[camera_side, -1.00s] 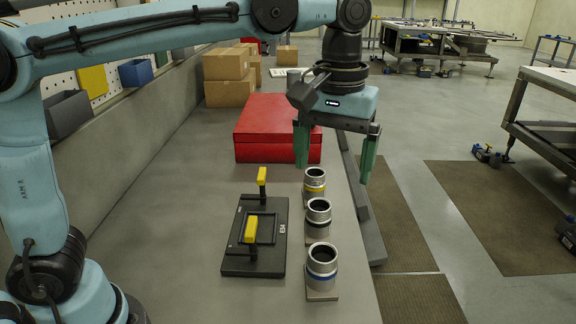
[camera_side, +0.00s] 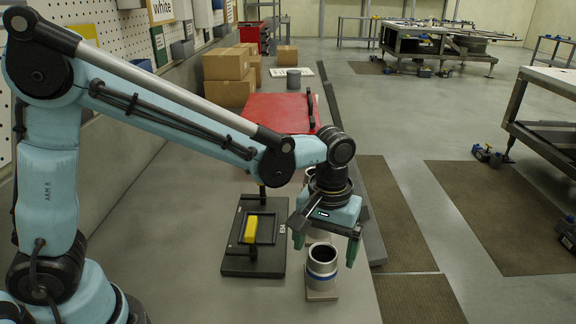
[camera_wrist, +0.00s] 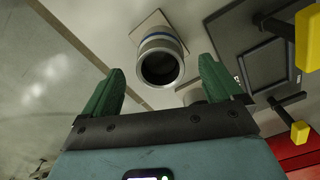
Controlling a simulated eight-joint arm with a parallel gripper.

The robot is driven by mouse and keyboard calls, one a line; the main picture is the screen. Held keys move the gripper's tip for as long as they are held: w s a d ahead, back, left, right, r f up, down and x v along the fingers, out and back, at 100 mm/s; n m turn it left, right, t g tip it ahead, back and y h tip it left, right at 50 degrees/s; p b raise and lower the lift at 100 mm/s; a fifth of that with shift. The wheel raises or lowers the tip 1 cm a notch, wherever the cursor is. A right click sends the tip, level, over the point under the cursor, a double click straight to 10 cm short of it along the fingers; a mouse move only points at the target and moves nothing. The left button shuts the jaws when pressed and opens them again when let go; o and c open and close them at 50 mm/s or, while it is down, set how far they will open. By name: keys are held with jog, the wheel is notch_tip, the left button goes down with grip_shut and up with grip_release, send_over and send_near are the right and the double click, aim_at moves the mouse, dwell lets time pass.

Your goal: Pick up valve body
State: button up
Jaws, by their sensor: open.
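A valve body with a blue band (camera_side: 321,272), a grey metal cylinder with a dark open bore, stands upright on a small square base near the front of the bench. It also shows in the wrist view (camera_wrist: 162,45), at the top centre between the fingertips. My gripper (camera_side: 325,246) is open and empty, with its green fingers pointing down just above and behind this cylinder. In the wrist view, my gripper (camera_wrist: 162,65) has one finger towards each side of it; I cannot tell the exact height gap. The other two cylinders are mostly hidden behind my gripper.
A black plate (camera_side: 232,266) with yellow-topped handles (camera_side: 251,229) lies just left of the cylinders. A red case (camera_side: 270,108) and cardboard boxes (camera_side: 229,66) stand farther back. The bench edge is close on the right.

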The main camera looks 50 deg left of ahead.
aim_at(323, 260)
jog(key=shift+s+f, duration=0.1)
jog(key=shift+f, duration=3)
jog(key=c, duration=1.6)
jog(key=shift+r, duration=0.15)
